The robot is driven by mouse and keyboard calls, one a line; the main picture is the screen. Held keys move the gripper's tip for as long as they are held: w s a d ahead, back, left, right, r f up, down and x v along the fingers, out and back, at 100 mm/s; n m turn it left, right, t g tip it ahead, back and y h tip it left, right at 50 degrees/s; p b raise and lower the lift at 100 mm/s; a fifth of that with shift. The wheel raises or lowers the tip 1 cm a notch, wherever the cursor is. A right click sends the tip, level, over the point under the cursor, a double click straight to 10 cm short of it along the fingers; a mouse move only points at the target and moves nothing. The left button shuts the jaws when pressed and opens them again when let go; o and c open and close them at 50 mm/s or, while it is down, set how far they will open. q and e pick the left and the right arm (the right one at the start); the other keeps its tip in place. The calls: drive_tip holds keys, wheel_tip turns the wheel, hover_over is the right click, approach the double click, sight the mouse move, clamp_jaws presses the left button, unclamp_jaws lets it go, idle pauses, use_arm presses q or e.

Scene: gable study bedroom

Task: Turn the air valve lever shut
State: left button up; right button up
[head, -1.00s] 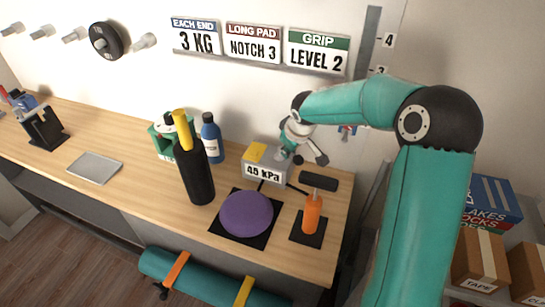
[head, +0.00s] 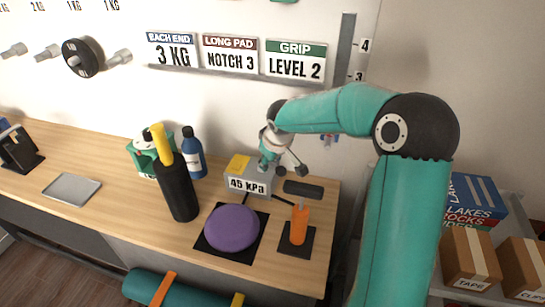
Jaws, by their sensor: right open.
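A grey box (head: 248,184) with a "45 kPa" readout stands on the workbench near the wall. A yellow piece (head: 238,162) on its top looks like the valve lever, but I cannot be sure. Black lines run from the box's front towards a purple disc (head: 232,227) and an orange-handled tool (head: 299,225). My right gripper (head: 283,169) is open and points down just right of and behind the box, apart from the yellow piece. Whether a finger touches the box's right end is unclear. My left gripper is out of view.
A grey tray (head: 72,188) lies further left. Cartons (head: 470,258) sit on shelving at right.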

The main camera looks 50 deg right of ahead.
drive_tip(key=v, duration=1.2)
drive_tip(key=shift+w+a, duration=0.1)
